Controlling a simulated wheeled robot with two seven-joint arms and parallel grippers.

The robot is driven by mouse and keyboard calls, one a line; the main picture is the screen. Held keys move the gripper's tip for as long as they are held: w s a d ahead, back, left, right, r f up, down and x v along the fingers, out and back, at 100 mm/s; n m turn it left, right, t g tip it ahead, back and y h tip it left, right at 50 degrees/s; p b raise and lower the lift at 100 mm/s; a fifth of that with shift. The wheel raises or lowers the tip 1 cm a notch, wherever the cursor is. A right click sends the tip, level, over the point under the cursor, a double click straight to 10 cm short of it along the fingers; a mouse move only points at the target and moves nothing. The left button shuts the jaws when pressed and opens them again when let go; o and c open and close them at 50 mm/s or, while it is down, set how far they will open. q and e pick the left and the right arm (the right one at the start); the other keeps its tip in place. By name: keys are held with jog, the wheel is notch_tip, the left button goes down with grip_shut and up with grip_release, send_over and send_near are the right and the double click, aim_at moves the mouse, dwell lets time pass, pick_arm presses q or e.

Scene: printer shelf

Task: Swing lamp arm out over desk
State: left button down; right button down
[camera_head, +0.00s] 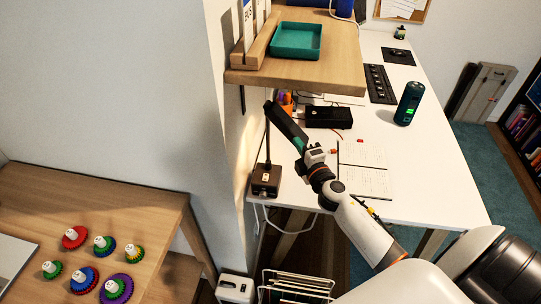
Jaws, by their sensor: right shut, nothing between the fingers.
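The desk lamp has a dark square base (266,181) near the left edge of the white desk (440,185). A thin dark post (267,140) rises from the base. A dark green lamp arm (286,124) slants from the post top down to the right in the picture, out over the desk. My right gripper (308,152) is shut and empty at the lower right end of the lamp arm. It overlaps that end, and I cannot tell whether they touch. My left gripper is not in view.
A wooden shelf (345,75) with a teal tray (297,41) overhangs the desk beside the wall. A black box (328,117), an open notebook (375,182) and a dark cylinder (409,104) stand or lie on the desk. The desk's right front is clear.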

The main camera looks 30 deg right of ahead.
jog(key=shift+w+d, duration=0.25)
jog(key=shift+d, duration=0.45)
jog(key=shift+f, duration=0.1)
